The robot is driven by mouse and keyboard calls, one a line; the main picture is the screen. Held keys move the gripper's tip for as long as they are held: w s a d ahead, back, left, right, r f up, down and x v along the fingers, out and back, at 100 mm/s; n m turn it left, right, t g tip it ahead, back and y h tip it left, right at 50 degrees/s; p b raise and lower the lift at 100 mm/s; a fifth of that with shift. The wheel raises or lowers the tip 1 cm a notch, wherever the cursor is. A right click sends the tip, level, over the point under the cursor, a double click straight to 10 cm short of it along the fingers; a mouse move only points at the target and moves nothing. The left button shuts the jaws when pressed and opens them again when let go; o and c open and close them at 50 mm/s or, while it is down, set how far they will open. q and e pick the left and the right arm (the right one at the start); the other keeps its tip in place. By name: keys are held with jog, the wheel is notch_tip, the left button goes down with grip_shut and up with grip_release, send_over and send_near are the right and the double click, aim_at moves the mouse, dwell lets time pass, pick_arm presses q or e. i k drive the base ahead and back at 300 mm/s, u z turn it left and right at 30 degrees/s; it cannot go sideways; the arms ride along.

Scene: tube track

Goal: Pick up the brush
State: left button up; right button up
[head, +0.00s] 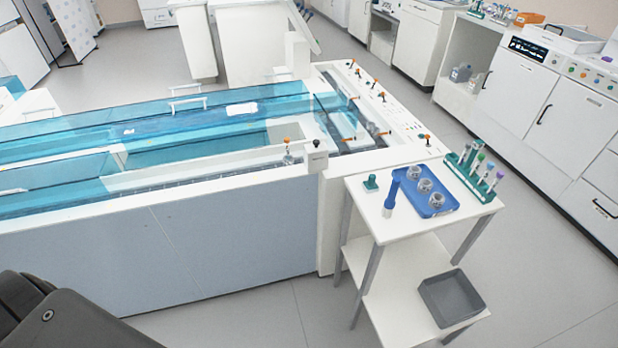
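A slim blue item (390,196), which looks like the brush, is on the white side table (370,215) at the left edge of a blue tray (436,209). It is small in the head view, and I cannot tell whether it stands or lies, or whether it touches the tray. Neither of my grippers is in view. Only a dark part of my own body shows at the lower left.
The tray holds several small clear jars (419,187). A green rack (468,172) of tubes stands behind it, and a small green item (370,183) sits to the left. A grey bin (450,298) is on the lower shelf. The large tube-track machine (230,240) adjoins the table's left.

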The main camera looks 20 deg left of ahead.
aim_at(389, 203)
jog(key=z, duration=0.2)
jog(key=i, duration=0.35)
jog(key=z, duration=0.95)
